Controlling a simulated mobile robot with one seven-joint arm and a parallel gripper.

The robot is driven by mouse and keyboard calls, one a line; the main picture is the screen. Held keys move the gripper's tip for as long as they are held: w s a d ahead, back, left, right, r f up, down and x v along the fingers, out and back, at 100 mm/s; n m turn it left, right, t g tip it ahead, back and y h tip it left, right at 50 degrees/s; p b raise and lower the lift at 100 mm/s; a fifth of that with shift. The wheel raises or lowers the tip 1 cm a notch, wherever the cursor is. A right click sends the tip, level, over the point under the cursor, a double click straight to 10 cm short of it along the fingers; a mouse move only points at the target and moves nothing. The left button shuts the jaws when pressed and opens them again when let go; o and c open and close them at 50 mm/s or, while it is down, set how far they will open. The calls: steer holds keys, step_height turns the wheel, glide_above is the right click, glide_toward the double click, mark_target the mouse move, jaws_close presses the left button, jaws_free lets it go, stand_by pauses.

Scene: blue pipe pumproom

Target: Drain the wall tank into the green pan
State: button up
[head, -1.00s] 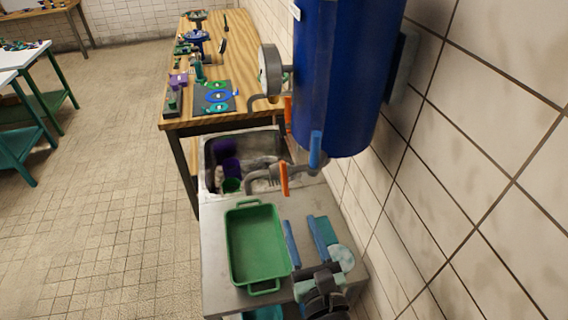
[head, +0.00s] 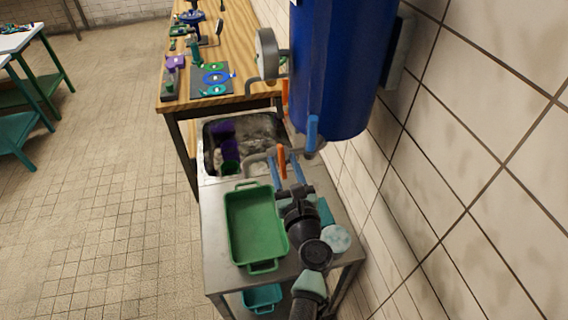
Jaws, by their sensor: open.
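The blue wall tank (head: 340,70) hangs on the tiled wall at the upper right. A grey spout (head: 256,159) comes from under it and bends down near the far end of the green pan (head: 235,225). The pan looks empty and lies on the steel counter. An orange handle (head: 282,160) stands on the spout pipe, and a blue lever (head: 312,132) hangs at the tank's bottom. My gripper (head: 286,166) is open, its blue fingers reaching up close to the orange handle. I cannot tell whether they touch it.
A sink (head: 262,130) with purple and green cups lies behind the pan. A round gauge (head: 266,53) sits left of the tank. A pale teal round thing (head: 336,239) is right of my arm. A wooden bench (head: 235,45) with small items stands beyond. A teal tray (head: 262,297) is below the counter.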

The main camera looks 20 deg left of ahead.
jaws_close()
steer(key=shift+n+b, duration=0.3)
steer(key=shift+n, duration=0.1)
steer(key=n+g+y+b, duration=0.1)
steer(key=n, duration=0.1)
steer(key=shift+f+n, duration=0.15)
steer(key=shift+n, duration=0.15)
steer(key=n+g+y+b, duration=0.1)
steer(key=n, duration=0.1)
steer(key=n+g+b, duration=0.1)
steer(key=n, duration=0.1)
steer(key=shift+d+n+y+b, duration=0.1)
steer(key=shift+n+y+b, duration=0.2)
steer(key=shift+y+b, duration=0.1)
steer(key=n+g+b, duration=0.1)
steer(key=n, duration=0.2)
steer(key=n+g+b, duration=0.1)
steer(key=n+g, duration=0.1)
steer(key=n, duration=0.2)
steer(key=shift+g, duration=0.3)
